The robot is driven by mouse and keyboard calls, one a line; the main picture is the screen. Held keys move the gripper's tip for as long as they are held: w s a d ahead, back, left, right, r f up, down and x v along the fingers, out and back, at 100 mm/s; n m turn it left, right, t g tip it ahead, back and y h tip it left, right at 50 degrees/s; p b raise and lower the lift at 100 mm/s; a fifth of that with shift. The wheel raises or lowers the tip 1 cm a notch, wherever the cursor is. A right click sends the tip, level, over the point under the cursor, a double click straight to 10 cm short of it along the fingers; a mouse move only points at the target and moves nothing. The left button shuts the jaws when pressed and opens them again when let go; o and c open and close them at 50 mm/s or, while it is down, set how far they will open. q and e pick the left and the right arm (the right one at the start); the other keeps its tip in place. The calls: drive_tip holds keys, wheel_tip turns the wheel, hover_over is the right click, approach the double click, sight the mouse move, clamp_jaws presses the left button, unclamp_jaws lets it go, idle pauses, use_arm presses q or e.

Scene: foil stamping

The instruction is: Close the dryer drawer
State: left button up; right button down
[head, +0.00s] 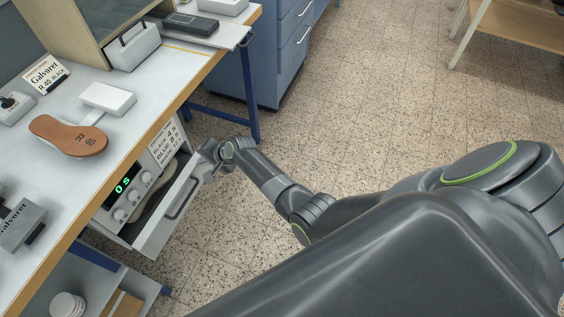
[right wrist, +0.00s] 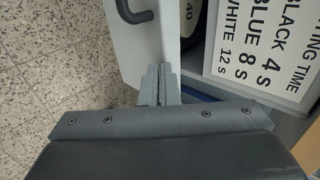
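The dryer (head: 125,192) hangs under the workbench, with knobs and a green display reading 0 s. Its drawer (head: 166,232) is pulled out, with a grey front and a dark bar handle (head: 182,199). Part of a sole (head: 150,197) shows inside the drawer. My right gripper (head: 212,153) is at the far end of the drawer front. In the right wrist view its fingers (right wrist: 161,72) are together, with their tips at the drawer front (right wrist: 146,42); I cannot tell whether they touch it. The drawer handle (right wrist: 133,10) is beyond them. My left gripper is not in view.
A timing card (head: 165,143) stands at the dryer's far side. The bench (head: 140,140) above holds a brown sole (head: 68,136), a white block (head: 107,98) and a grey block (head: 22,226). A blue cabinet (head: 257,60) stands behind.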

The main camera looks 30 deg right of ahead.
sight(192, 158)
drive_tip(key=w, duration=0.1)
drive_tip(key=w+a+b, duration=0.1)
drive_tip(key=w+a, duration=0.1)
drive_tip(key=shift+a+f+b, duration=0.2)
drive_tip(key=shift+f+b, duration=0.05)
drive_tip(key=shift+b, duration=0.15)
drive_tip(key=shift+w+a+b, duration=0.3)
drive_tip(key=shift+w+a, duration=0.1)
drive_tip(key=shift+w, duration=0.15)
drive_tip(key=shift+w+a+r, duration=0.1)
drive_tip(key=shift+w+r, duration=0.05)
drive_tip(key=shift+r, duration=0.1)
drive_tip(key=shift+w+r, duration=0.15)
drive_tip(key=shift+r, duration=0.05)
